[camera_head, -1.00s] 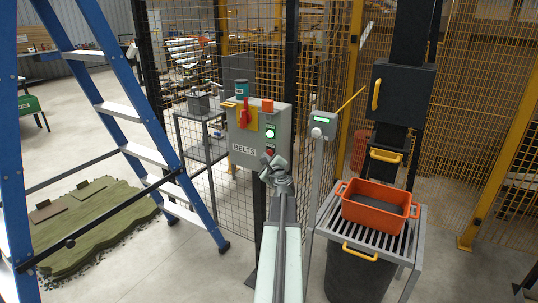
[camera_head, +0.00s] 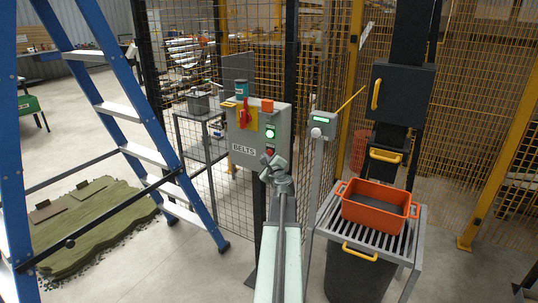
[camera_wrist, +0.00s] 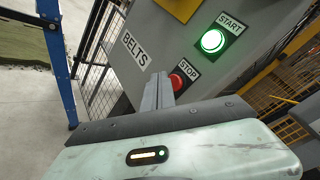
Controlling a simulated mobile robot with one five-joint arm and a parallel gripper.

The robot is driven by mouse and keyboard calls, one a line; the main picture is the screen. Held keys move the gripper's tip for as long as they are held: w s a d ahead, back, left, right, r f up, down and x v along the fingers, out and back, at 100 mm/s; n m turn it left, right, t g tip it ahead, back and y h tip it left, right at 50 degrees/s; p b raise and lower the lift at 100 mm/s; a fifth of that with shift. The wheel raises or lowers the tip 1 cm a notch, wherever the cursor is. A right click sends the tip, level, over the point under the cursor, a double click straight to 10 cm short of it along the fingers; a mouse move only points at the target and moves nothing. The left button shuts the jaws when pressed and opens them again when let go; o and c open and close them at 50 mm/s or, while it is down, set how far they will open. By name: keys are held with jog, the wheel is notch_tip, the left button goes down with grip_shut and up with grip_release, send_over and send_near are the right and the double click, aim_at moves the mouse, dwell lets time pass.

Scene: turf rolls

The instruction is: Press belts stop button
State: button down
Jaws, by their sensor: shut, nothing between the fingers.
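A grey control box (camera_head: 260,135) labelled BELTS stands on a post in the middle of the head view. In the wrist view its red STOP button (camera_wrist: 177,81) lies just right of my fingertips, and the green START button (camera_wrist: 212,41) is lit above it. The STOP button also shows in the head view (camera_head: 269,152), partly behind my gripper. My gripper (camera_head: 268,160) is shut and empty, in front of the lower right of the box. In the wrist view its fingertips (camera_wrist: 158,80) overlap the button's left side; contact cannot be told.
A red switch handle (camera_head: 244,113) on a yellow plate is on the box, with an orange block (camera_head: 267,105) and a teal tin (camera_head: 242,88) on top. A grey keypad post (camera_head: 321,125) stands close on the right. An orange tub (camera_head: 376,206) sits on a slatted stand; a blue ladder (camera_head: 120,95) is left.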

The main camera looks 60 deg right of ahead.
jog(key=shift+d, duration=0.1)
dwell(0.7)
jog(key=shift+d, duration=0.35)
jog(key=shift+d, duration=0.4)
dwell(0.5)
dwell(0.4)
jog(key=shift+a, duration=0.85)
jog(key=a, duration=0.5)
dwell(0.6)
